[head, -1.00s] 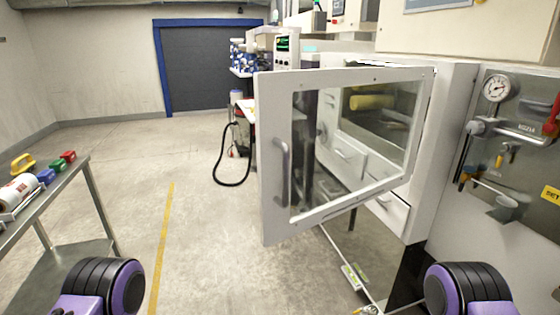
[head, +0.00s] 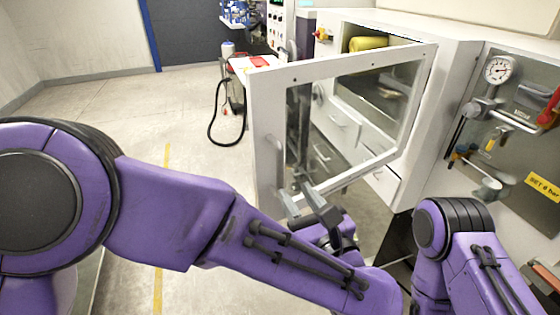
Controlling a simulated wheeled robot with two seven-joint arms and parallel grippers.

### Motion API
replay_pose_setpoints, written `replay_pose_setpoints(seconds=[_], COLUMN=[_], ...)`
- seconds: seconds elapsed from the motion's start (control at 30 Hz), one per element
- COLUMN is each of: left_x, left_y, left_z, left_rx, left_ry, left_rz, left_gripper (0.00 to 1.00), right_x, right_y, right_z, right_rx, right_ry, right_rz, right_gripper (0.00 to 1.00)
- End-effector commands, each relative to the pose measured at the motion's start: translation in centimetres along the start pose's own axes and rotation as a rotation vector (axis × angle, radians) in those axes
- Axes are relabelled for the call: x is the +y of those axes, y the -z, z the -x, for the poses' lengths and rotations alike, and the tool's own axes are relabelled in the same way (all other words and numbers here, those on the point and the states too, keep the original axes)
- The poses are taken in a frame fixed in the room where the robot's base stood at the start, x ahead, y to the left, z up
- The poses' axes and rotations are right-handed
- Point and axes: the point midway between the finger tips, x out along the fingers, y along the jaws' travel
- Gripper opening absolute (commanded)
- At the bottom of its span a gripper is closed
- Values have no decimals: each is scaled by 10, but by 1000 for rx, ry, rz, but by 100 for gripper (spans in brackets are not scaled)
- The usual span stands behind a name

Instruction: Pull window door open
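The window door (head: 262,100) is a white frame with a clear pane, hinged at its right side on the white cabinet (head: 445,100). It stands swung out, well away from the cabinet opening. Its grey bar handle (head: 274,152) is on the left side of the frame. My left gripper (head: 291,192) is at the lower end of the handle, in front of the door's lower left corner. Its two fingers look spread apart; whether they touch the handle I cannot tell. My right arm shows at the lower right, but its gripper is out of view.
A panel with a pressure gauge (head: 498,69), valves and a yellow label (head: 543,189) is at the right. Drawers (head: 338,125) show through the pane. A black hose (head: 212,125) hangs left of the door. The floor (head: 200,110) at left is open.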

Motion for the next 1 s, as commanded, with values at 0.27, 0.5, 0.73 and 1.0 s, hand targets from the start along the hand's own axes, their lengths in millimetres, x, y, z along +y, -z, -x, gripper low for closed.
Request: replay_pose_setpoints(seconds=[0.27,0.5,0.73,1.0], left_x=[1,1,1,1], left_y=[-3,1,2,2], left_z=[-64,-89,-91,-90], left_rx=[4,2,2,2], left_ry=[-3,0,0,0], left_rz=[-6,-7,-7,-8], left_gripper=[38,38,38,0], right_x=[2,3,3,3], right_y=[11,14,14,14], right_z=[27,34,33,33], right_rx=[0,0,0,0], right_ry=[0,0,0,0], right_rz=[0,0,0,0], right_gripper=[43,43,43,43])
